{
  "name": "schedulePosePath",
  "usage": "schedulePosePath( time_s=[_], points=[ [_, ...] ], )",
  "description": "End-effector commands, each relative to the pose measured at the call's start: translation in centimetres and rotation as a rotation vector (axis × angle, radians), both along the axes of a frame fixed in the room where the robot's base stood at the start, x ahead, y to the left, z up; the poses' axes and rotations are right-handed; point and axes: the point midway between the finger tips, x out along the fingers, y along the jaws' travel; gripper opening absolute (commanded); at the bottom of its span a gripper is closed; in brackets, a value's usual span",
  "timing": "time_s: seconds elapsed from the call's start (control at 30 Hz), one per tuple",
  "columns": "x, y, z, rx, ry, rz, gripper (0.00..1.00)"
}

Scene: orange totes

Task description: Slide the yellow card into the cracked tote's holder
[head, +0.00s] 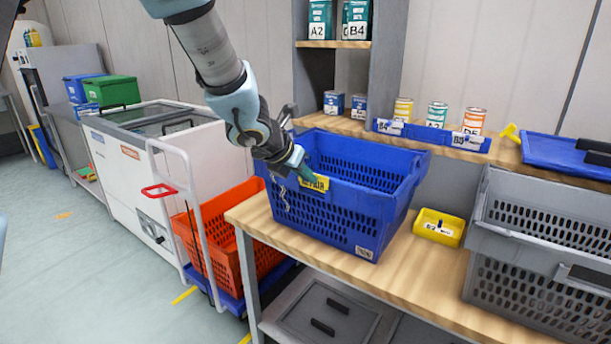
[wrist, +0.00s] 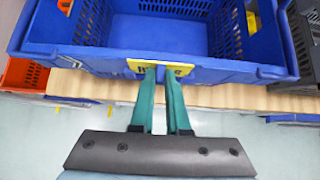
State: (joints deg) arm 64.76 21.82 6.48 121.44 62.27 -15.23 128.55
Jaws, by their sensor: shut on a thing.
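A blue tote (head: 340,218) stands on the wooden bench, with a pale jagged crack (head: 281,197) down the left part of its front wall. My gripper (head: 303,170) is shut on the yellow card (head: 314,182), which reads REPAIR. The card is at the tote's front wall, just below the rim. In the wrist view the card (wrist: 143,66) lies across the fingertips (wrist: 161,72), against or very close to the blue wall (wrist: 110,61). The card holder is hidden or cannot be told apart from the wall, so I cannot tell whether the card is inside it.
The tote looks empty. A small yellow bin (head: 439,227) and grey crates (head: 545,250) stand to its right. A shelf with cans and blue trays (head: 432,133) runs behind. An orange tote (head: 225,235) sits on a cart lower left. Bare bench (head: 415,275) lies in front.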

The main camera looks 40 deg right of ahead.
Motion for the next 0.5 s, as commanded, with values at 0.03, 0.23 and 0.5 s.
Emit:
schedulePosePath(
  time_s=[0.03, 0.23, 0.5],
  points=[
    [0.01, 0.0, -0.22, 0.0, 0.0, 0.0, 0.0],
    [0.01, 0.0, -0.63, -0.001, 0.0, 0.0, 0.0],
    [0.01, -0.01, -1.13, -0.001, 0.0, 0.001, 0.0]
  ],
)
